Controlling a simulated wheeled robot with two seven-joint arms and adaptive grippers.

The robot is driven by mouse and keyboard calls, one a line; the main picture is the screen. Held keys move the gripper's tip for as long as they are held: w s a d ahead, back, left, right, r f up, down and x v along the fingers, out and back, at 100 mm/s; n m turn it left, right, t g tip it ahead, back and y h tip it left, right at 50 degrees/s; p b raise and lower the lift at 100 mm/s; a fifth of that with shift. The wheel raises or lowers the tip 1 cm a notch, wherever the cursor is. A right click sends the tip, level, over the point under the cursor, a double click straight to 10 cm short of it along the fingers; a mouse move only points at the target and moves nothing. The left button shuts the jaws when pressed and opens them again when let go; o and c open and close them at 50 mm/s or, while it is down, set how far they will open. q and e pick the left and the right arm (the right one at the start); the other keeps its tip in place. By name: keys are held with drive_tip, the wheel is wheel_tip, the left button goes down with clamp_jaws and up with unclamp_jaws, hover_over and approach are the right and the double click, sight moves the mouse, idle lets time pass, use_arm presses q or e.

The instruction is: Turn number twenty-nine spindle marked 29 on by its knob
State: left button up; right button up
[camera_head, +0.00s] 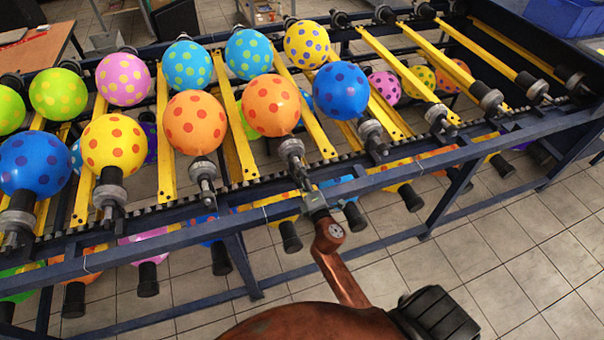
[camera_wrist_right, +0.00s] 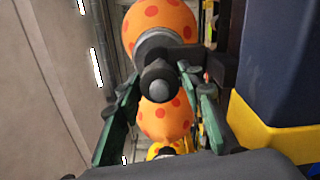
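An orange balloon with red dots (camera_head: 270,105) sits on a grey spindle (camera_head: 291,152) at the front rail of the rack. My right gripper (camera_head: 303,182) is just in front of this spindle, with its copper arm coming up from below. In the right wrist view, the spindle's dark rounded knob (camera_wrist_right: 158,88) lies between the green fingers of my right gripper (camera_wrist_right: 159,76). The fingers are apart, with gaps visible beside the knob. I cannot read a number 29 on any spindle. My left gripper is in neither view.
A blue dotted balloon (camera_head: 341,91) on its spindle (camera_head: 372,138) stands to the right, and another orange balloon (camera_head: 195,122) to the left. The blue front rail (camera_head: 420,160) runs across below the spindles. More balloons hang beneath. Tiled floor (camera_head: 480,270) is clear at the lower right.

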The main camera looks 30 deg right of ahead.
drive_tip(key=o, duration=0.3)
drive_tip(key=v, duration=0.7)
drive_tip(key=shift+s, duration=0.25)
idle(0.4)
